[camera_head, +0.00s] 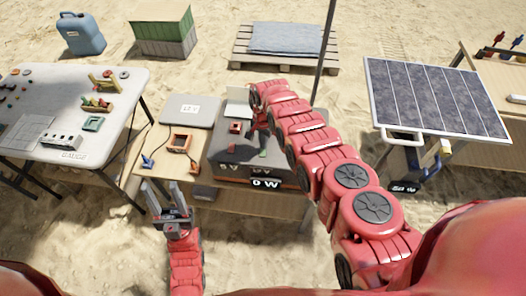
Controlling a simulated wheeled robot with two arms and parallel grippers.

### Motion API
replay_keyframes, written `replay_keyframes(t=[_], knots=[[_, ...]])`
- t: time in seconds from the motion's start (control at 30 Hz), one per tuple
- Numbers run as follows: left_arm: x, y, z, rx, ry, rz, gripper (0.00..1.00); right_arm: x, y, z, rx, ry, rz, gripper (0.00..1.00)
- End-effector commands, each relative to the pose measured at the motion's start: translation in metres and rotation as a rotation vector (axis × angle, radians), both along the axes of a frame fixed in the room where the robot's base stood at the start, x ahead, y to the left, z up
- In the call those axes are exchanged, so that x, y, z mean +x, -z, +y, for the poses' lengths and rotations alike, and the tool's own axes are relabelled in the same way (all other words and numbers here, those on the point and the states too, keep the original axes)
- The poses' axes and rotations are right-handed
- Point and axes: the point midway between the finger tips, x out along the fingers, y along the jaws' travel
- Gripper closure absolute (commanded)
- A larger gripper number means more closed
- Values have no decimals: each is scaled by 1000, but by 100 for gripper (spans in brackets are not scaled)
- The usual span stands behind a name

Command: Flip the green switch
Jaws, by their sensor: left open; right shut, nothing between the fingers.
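A dark grey control box (226,147) stands on the wooden table in the middle, with a display reading "0 W" (266,183) on its front. A small green part (263,153), perhaps the green switch, shows on the box's top; it is too small to tell its position. My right arm reaches over the box from the right, and my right gripper (256,132) points down above it, shut and empty, close to the green part. Whether they touch cannot be told. A red part (235,127) sits further back. My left gripper (163,188) is open and empty in front of the table.
An orange-framed device (181,140) and a grey case (187,110) lie left of the box. A white table (60,80) with tools stands at the left. A solar panel (428,95) stands at the right. A thin pole (323,55) rises behind my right arm.

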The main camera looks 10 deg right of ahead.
Motion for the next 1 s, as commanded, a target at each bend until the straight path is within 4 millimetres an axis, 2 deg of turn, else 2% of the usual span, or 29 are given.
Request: replay_keyframes(t=[0.8,1.0], knots=[[0,13,0,0,0,0,50,0,13,0,0,0,0,100],[0,5,0,0,0,0,50,0,6,0,0,0,0,100]])
